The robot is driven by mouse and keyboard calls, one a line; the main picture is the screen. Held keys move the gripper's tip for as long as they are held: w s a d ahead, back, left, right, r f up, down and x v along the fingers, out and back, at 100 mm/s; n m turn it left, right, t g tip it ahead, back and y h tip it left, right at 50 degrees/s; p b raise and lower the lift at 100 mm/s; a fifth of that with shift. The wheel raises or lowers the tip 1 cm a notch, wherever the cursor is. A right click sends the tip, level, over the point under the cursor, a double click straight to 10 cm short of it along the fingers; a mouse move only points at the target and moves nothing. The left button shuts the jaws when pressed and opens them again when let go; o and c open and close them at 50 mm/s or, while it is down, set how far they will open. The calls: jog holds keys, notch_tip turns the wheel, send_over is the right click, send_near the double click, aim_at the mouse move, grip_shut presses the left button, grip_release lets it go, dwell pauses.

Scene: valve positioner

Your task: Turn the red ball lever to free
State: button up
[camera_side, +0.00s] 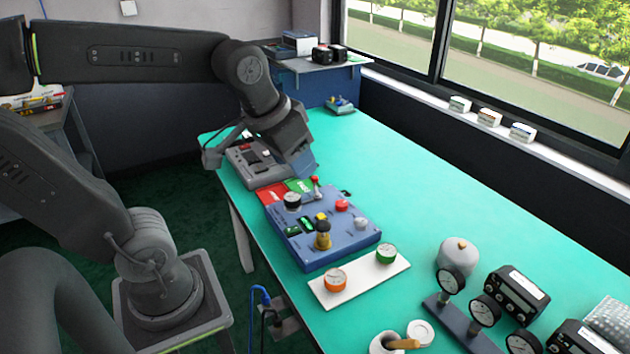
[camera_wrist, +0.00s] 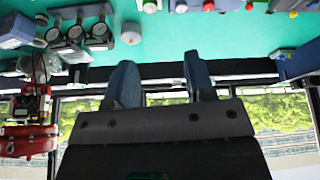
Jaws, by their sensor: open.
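A red plate (camera_side: 271,193) and a green plate (camera_side: 299,185) with lettering too small to read lie beside the lever. My gripper (camera_side: 304,168) is above and to the left of the lever, apart from it. In the wrist view my gripper (camera_wrist: 160,72) shows two blue fingers spread apart with nothing between them. I cannot identify the lever for certain in the wrist view.
The box carries knobs and buttons, including a black knob (camera_side: 292,200) and a brass-coloured knob (camera_side: 323,236). A white plate (camera_side: 363,281) with orange and green dials lies in front. A grey device (camera_side: 250,165) sits behind. Gauges (camera_side: 486,311) stand at right; the green table's middle right is clear.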

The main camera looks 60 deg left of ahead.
jog(key=w+a+n+g, duration=0.2)
jog(key=w+a+n, duration=0.1)
jog(key=w+a, duration=0.5)
jog(key=n+g, duration=0.3)
jog(key=n, duration=0.3)
send_over(315, 177)
notch_tip(315, 177, down, 14)
notch_tip(315, 177, down, 14)
jog(key=shift+a+r, duration=0.1)
grip_shut()
